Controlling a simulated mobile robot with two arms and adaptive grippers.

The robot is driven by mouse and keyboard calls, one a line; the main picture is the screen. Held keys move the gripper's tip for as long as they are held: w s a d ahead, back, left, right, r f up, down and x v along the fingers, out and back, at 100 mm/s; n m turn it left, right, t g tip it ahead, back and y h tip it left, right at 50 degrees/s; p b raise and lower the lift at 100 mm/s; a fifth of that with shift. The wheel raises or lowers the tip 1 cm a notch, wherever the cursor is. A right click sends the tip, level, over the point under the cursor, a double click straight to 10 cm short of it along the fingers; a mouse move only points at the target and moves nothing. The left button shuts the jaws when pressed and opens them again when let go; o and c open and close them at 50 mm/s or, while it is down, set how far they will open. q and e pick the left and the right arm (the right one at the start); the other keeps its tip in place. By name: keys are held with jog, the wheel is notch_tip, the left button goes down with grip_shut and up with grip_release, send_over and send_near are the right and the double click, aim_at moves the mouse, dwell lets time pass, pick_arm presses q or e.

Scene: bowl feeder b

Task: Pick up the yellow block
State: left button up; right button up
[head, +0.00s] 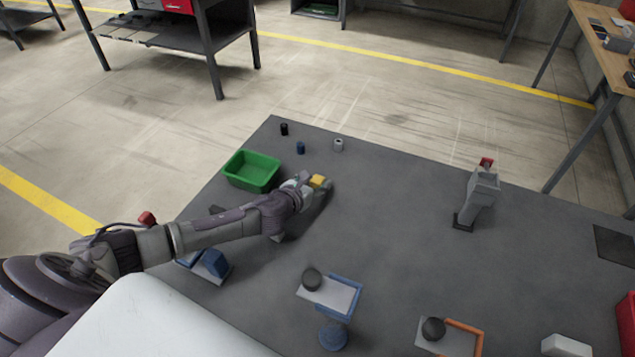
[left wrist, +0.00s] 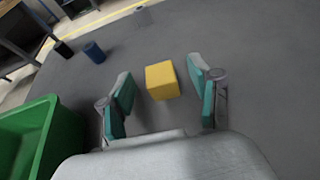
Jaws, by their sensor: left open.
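The yellow block (head: 318,181) sits on the grey table just beyond the tip of my left gripper (head: 306,182) in the head view. In the left wrist view the yellow block (left wrist: 162,80) lies ahead, between the lines of the two teal-padded fingers of my left gripper (left wrist: 160,92). The fingers are apart, with nothing held. The block's near face and top show; whether the fingers reach beside it at table height is hard to tell. My right gripper is not in view.
A green bin (head: 252,171) stands just left of my left gripper. Small cylinders, black (head: 284,129), blue (head: 300,148) and grey (head: 338,145), stand beyond it. A grey fixture (head: 478,195) stands at right. Blue-framed (head: 343,296) and orange-framed (head: 463,337) stands are nearer. The table's middle is clear.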

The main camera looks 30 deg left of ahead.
pick_arm(q)
jog(key=c, duration=1.1)
jog(key=shift+r, duration=0.1)
